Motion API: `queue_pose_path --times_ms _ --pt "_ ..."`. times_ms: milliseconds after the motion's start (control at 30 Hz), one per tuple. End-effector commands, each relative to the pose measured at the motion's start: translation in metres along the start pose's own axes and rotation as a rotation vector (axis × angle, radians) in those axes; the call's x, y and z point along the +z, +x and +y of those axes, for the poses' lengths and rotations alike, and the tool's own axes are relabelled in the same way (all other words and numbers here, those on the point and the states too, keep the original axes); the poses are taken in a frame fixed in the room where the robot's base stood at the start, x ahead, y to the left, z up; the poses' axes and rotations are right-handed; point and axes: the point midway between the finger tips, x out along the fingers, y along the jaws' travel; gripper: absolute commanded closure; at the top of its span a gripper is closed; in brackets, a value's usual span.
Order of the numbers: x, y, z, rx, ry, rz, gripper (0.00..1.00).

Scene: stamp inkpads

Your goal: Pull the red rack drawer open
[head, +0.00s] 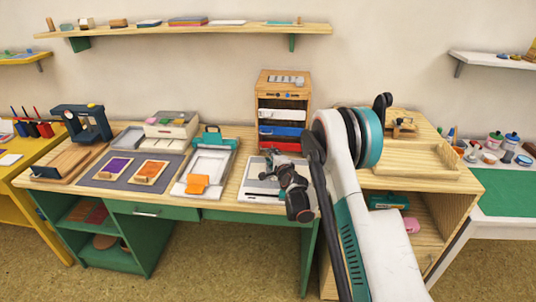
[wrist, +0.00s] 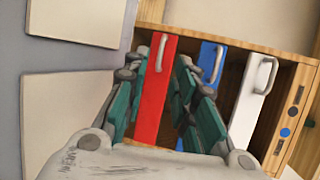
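The wooden rack (head: 284,80) stands at the back of the desk with white, blue and red drawers stacked downward. The red drawer (head: 281,146) is the lowest coloured one, partly hidden by my gripper (head: 273,159). In the wrist view the rack is turned sideways, and the red drawer (wrist: 155,90) fills the gap between my fingers. Its pale handle (wrist: 160,52) lies between the fingertips. My gripper (wrist: 160,70) is open, a finger on each side of the handle. I cannot tell whether either finger touches it. The drawer looks shut.
The blue drawer (wrist: 211,60) and white drawer (wrist: 262,75) are beside the right finger in the wrist view. A pale flat-topped device (head: 262,190) lies below my gripper. A clipboard-like tray (head: 208,165) and ink pads on a grey mat (head: 112,181) are to the left.

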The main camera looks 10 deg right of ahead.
Motion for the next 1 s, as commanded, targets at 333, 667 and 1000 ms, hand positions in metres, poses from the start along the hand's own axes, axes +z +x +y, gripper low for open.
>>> queue_pose_path --times_ms 333,667,1000 --pt "0.000 0.056 0.001 0.000 -0.002 0.000 0.75" --pt "0.000 0.067 0.000 0.000 -0.001 0.000 0.75" --pt "0.000 0.067 0.000 0.001 -0.001 0.000 1.00"
